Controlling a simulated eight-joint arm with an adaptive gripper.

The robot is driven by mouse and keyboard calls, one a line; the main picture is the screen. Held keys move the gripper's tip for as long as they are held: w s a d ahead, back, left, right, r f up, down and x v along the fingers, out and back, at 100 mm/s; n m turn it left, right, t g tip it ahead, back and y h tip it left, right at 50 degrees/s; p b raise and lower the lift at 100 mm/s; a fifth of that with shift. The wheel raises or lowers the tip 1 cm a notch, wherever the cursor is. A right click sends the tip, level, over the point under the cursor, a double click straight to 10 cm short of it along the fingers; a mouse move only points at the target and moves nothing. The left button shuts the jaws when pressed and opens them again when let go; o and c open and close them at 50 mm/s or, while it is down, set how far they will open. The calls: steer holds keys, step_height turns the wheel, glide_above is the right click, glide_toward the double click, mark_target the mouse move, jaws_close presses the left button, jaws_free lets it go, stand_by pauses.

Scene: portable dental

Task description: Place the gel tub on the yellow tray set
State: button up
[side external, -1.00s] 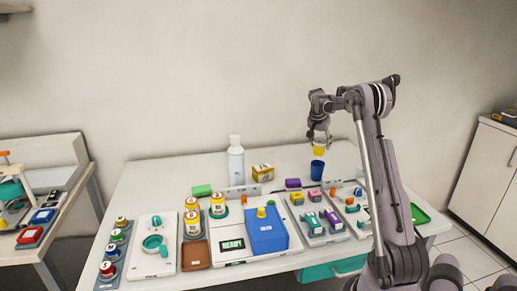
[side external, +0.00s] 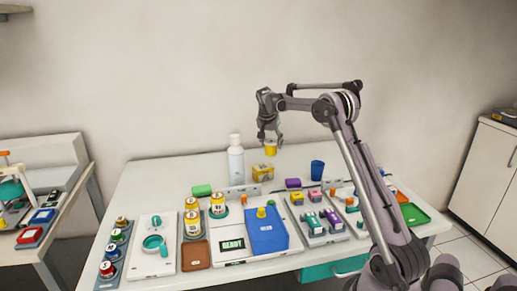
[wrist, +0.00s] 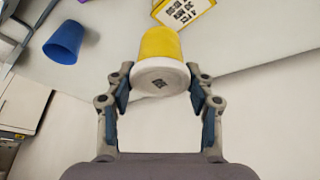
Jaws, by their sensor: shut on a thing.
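My gripper (side external: 270,141) is shut on a yellow and white tub, which looks like the gel tub (side external: 271,150), and holds it in the air near the back of the table. The wrist view shows the tub (wrist: 160,60) between the two fingers, its white end with a small dark mark facing the camera. A yellow box with a white printed face (side external: 262,173), perhaps the yellow tray set, stands on the table just below and left of the tub in the side view. Part of it also shows at the top of the wrist view (wrist: 184,12). The tub appears apart from it.
A blue cup (side external: 317,170) stands to the right and a white bottle (side external: 236,163) to the left of the yellow box. Several devices and jars fill the front. The back of the table is mostly clear.

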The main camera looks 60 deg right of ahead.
steer(key=w+f, duration=0.1)
steer(key=w+a+f, duration=0.1)
steer(key=w, duration=0.1)
steer(key=shift+f, duration=2)
steer(key=shift+f, duration=0.1)
steer(key=o, duration=1.2)
steer(key=v, duration=1.2)
steer(key=shift+s+r, duration=0.1)
steer(key=shift+r, duration=0.15)
